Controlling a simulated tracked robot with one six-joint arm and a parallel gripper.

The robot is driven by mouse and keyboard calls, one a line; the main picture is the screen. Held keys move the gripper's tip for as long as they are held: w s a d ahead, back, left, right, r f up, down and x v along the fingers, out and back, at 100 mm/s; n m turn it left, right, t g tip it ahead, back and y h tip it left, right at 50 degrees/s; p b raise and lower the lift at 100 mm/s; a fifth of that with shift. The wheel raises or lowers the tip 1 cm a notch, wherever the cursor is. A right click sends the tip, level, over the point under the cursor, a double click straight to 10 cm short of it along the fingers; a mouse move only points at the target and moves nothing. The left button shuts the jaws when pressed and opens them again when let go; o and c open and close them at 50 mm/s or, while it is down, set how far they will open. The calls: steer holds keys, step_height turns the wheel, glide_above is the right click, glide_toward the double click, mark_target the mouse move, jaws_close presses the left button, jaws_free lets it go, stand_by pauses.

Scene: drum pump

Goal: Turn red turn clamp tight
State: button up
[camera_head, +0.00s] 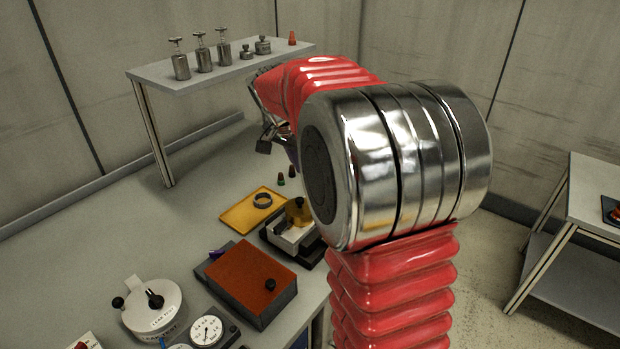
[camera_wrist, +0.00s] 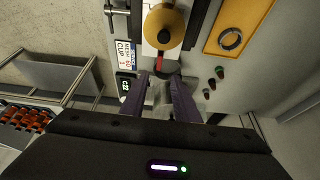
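In the wrist view, a small red part (camera_wrist: 160,62), which looks like the red turn clamp, sits just below a round gold piece (camera_wrist: 165,25) on a pale fixture. My gripper (camera_wrist: 160,80) has its two dark purple fingers apart. Their tips are near the red part, with nothing clearly held between them; I cannot tell whether they touch it. In the head view, the fixture (camera_head: 292,236) with its gold top stands on the table, partly hidden by my arm. The red part cannot be made out there, and my gripper is mostly hidden behind my arm.
A yellow tray (camera_head: 250,207) with a dark ring lies beside the fixture, with small capped bottles (camera_wrist: 212,80) near it. An orange-topped box (camera_head: 250,280), a white round device (camera_head: 152,306) and a gauge (camera_head: 206,331) stand nearer. A raised shelf (camera_head: 220,70) holds metal weights.

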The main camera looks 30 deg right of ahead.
steer(key=shift+v, duration=1.45)
steer(key=f+n, duration=0.1)
steer(key=s+a+f+n, duration=0.1)
steer(key=f+n, duration=0.1)
steer(key=n, duration=0.1)
steer(key=shift+s+a+f+y, duration=0.1)
steer(key=shift+s+a+y, duration=0.1)
steer(key=shift+a+y, duration=0.2)
steer(key=s+a+n+t+y, duration=0.3)
steer(key=s+a+n, duration=0.7)
steer(key=s+a, duration=0.9)
steer(key=s+t, duration=0.1)
steer(key=s, duration=0.3)
steer(key=shift+a+r+y, duration=0.15)
steer(key=shift+r+y, duration=0.05)
steer(key=shift+y, duration=0.1)
